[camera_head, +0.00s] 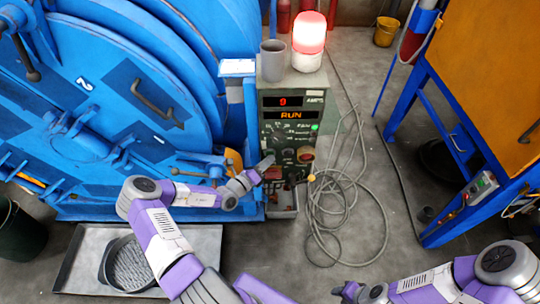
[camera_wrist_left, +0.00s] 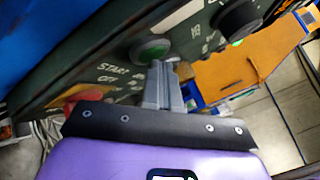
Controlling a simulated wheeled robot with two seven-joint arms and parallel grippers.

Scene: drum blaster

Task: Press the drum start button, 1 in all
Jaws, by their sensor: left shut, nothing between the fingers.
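The control panel (camera_head: 290,110) stands in the middle of the head view, with displays reading 9 and RUN. In the left wrist view a green round button (camera_wrist_left: 150,52) with a dark rim sits on the panel, near the printed word START. My left gripper (camera_head: 268,161) is shut and empty, its tips at the panel's lower left. In the wrist view its fingertips (camera_wrist_left: 165,70) are at the button's lower edge and partly cover it; I cannot tell whether they touch. My right gripper (camera_head: 345,292) is low in the head view, away from the panel; its jaws are unclear.
A lit red-and-white beacon (camera_head: 308,45) and a grey cup (camera_head: 272,60) stand on the panel's top. The big blue drum machine (camera_head: 110,80) fills the left. Coiled cable (camera_head: 345,200) lies on the floor at right. An orange cabinet (camera_head: 490,80) stands further right.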

